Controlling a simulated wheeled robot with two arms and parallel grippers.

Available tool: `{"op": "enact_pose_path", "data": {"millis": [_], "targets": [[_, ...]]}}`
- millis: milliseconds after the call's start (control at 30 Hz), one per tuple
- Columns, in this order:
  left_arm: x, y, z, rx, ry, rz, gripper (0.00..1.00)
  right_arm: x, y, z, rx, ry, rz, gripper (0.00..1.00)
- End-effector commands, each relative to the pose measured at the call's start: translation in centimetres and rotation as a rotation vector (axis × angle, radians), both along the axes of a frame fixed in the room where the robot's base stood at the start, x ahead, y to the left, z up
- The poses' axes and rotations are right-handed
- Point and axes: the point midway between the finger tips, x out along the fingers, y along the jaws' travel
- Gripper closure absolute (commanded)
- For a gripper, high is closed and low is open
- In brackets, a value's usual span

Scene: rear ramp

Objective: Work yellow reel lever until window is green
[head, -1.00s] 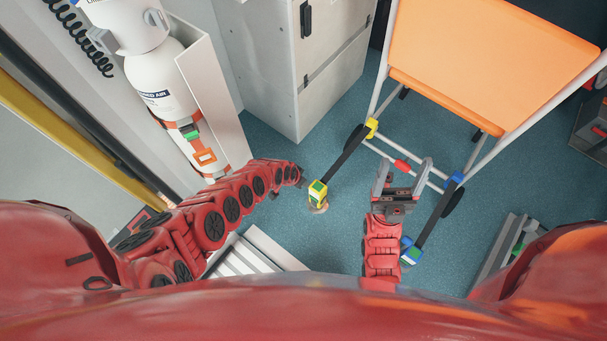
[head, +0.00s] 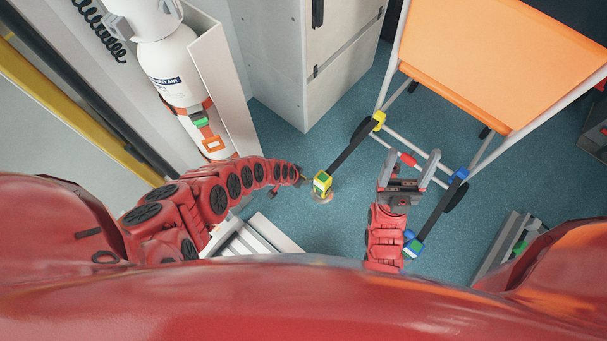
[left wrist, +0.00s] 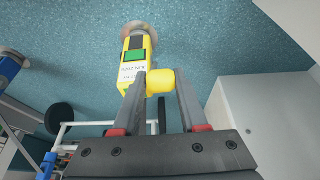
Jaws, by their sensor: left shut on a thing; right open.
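The yellow reel (head: 321,184) sits on the floor in the head view, with a black strap running to the chair frame. In the left wrist view the reel (left wrist: 136,62) has a white label and a window (left wrist: 134,56) that shows green. Its yellow lever (left wrist: 160,81) lies between the fingers of my left gripper (left wrist: 161,78), which is shut on it. In the head view my left gripper (head: 302,176) is small and partly hidden at the reel's left side. My right gripper (head: 409,168) is open and empty, near the chair's lower frame.
An orange chair (head: 495,60) with a pale tube frame stands at upper right. A blue reel (head: 412,248) with a strap is beside my right arm. A grey cabinet (head: 285,60) and a white air cylinder (head: 176,72) stand at left. Some blue floor (head: 340,220) is clear between my arms.

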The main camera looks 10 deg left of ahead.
Motion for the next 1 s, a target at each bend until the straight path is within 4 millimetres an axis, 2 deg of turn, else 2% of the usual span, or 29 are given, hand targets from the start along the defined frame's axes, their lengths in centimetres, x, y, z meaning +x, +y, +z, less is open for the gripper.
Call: {"op": "enact_pose_path", "data": {"millis": [33, 467, 500, 633, 667, 1000], "targets": [[-0.62, 0.06, -0.37, 0.001, 0.013, -0.001, 1.0, 0.0, 0.0, -0.05, 0.0, 0.0, 0.0, 0.28], [-0.71, -0.1, -0.43, -0.001, 0.013, -0.004, 1.0, 0.0, 0.0, -0.07, 0.0, 0.0, 0.0, 0.28], [-0.71, -0.11, -0.42, -0.001, 0.013, -0.004, 0.53, 0.0, 0.0, -0.08, 0.0, 0.0, 0.0, 0.28], [-0.57, -0.11, -0.35, -0.001, 0.011, -0.003, 0.3, 0.0, 0.0, -0.06, 0.0, 0.0, 0.0, 0.28], [-0.54, -0.11, -0.33, -0.001, 0.009, -0.003, 0.28, 0.0, 0.0, -0.06, 0.0, 0.0, 0.0, 0.28], [-0.37, -0.04, 0.07, -0.001, 0.004, -0.003, 0.28, 0.01, 0.0, 0.2, 0.0, 0.0, 0.0, 0.28]]}}
